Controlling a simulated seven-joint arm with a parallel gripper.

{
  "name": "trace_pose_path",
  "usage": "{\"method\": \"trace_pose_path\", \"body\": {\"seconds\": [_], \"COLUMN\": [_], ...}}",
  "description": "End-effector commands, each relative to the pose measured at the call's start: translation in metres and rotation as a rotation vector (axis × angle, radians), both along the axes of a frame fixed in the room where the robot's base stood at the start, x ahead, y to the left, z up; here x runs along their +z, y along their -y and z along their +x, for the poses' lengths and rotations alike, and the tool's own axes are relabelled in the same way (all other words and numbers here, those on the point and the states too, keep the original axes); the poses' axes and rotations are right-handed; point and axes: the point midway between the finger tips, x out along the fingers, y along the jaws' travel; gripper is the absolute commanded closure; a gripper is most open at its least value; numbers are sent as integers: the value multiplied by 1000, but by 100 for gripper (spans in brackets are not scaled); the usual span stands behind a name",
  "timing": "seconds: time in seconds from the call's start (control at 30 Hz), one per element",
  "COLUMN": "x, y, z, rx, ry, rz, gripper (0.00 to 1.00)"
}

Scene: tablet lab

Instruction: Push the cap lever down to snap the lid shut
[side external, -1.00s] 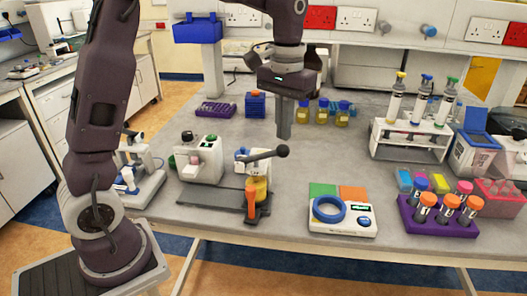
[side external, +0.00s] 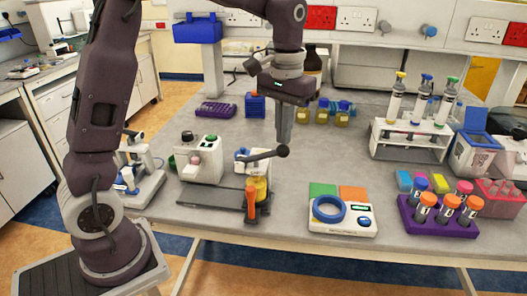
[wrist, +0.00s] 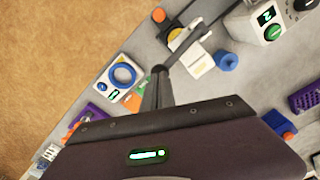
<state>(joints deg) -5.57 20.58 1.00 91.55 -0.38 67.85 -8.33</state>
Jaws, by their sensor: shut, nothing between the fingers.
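The cap lever (side external: 262,155) is a dark bar with a round black knob (side external: 283,150). It sticks out to the right, nearly level, from a capping stand above a yellow jar (side external: 259,188). An orange part (side external: 251,205) stands in front of the jar. The lid is not clearly visible under the lever. My gripper (side external: 285,141) is shut and empty, its fingers pointing down right at the knob; I cannot tell whether they touch it. In the wrist view the fingertips (wrist: 160,72) overlap the knob end of the lever (wrist: 190,38).
A white machine (side external: 200,160) stands left of the stand. A scale with a blue ring (side external: 328,210) and a purple tube rack (side external: 436,220) are to the right. Yellow bottles (side external: 323,114) stand behind my gripper. The table between stand and scale is clear.

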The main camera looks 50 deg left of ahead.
Motion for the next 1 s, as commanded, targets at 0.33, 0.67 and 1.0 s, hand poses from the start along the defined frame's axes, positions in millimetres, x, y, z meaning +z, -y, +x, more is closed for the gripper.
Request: {"method": "trace_pose_path", "body": {"seconds": [0.33, 0.67, 1.0], "x": [-6, -16, -16], "y": [0, 2, 2], "z": [0, 2, 2], "rx": [0, 0, 0], "ry": [-1, -2, -1], "rz": [0, -1, 0], "gripper": [100, 100, 100]}}
